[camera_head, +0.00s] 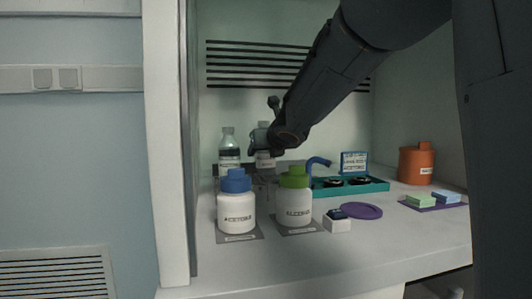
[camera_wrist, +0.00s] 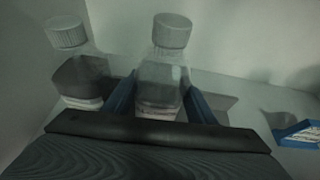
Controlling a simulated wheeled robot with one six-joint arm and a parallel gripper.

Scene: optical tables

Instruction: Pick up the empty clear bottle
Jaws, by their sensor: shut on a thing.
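My gripper (camera_wrist: 160,78) has its two blue fingers on either side of a clear bottle (camera_wrist: 164,66) with a pale ribbed cap, and is shut on it. A grey band shows on its body and a pale strip near its base; I cannot tell from this whether it is empty. In the head view, my gripper (camera_head: 264,150) reaches in from the upper right and hides much of the held bottle (camera_head: 265,162). A second, similar clear bottle (camera_head: 229,152) with a dark band stands upright to the left; it also shows in the wrist view (camera_wrist: 80,72), apart from the fingers.
A blue-capped bottle (camera_head: 236,211) and a green-capped bottle (camera_head: 295,207) stand in front. To the right are a teal tray (camera_head: 378,187), a purple disc (camera_head: 361,211), an orange container (camera_head: 416,165) and a purple mat (camera_head: 432,206). The cabinet's left wall (camera_head: 170,120) stands close to the bottles.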

